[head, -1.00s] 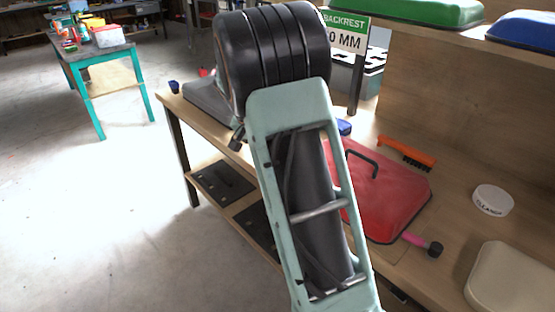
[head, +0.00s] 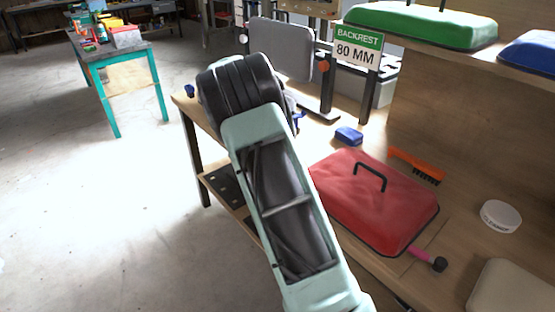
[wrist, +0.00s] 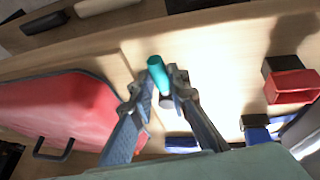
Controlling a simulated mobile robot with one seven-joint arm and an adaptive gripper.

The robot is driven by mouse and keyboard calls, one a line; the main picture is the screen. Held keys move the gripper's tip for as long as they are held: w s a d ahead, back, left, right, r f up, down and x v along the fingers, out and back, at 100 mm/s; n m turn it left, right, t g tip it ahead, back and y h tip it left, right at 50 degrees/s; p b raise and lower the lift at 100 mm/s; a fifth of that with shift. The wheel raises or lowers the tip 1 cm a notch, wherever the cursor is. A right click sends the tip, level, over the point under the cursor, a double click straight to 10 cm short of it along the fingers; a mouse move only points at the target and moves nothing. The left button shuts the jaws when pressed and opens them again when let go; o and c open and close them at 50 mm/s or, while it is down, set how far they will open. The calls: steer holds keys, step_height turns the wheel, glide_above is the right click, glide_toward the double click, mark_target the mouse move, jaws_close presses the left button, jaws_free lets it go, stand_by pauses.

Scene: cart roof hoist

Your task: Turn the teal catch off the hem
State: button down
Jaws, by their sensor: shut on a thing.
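In the wrist view, the teal catch (wrist: 158,74) shows as a short rounded teal piece with a dark lower end, between my fingertips. My gripper (wrist: 158,92) is shut on it. The wood bench top lies behind. In the head view my own arm hides the catch and most of the gripper. A grey panel (head: 281,48) stands upright behind my arm, with an orange knob (head: 323,67) at its right edge. I cannot tell which edge is the hem.
A red cushion (head: 373,198) with a black handle lies on the bench, right of my arm. Near it are a blue block (head: 348,136), an orange brush (head: 416,167) and a white tub (head: 500,216). Open floor lies left.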

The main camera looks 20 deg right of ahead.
steer(key=c, duration=1.8)
jaws_free()
steer(key=shift+c, duration=0.2)
steer(key=v, duration=1.2)
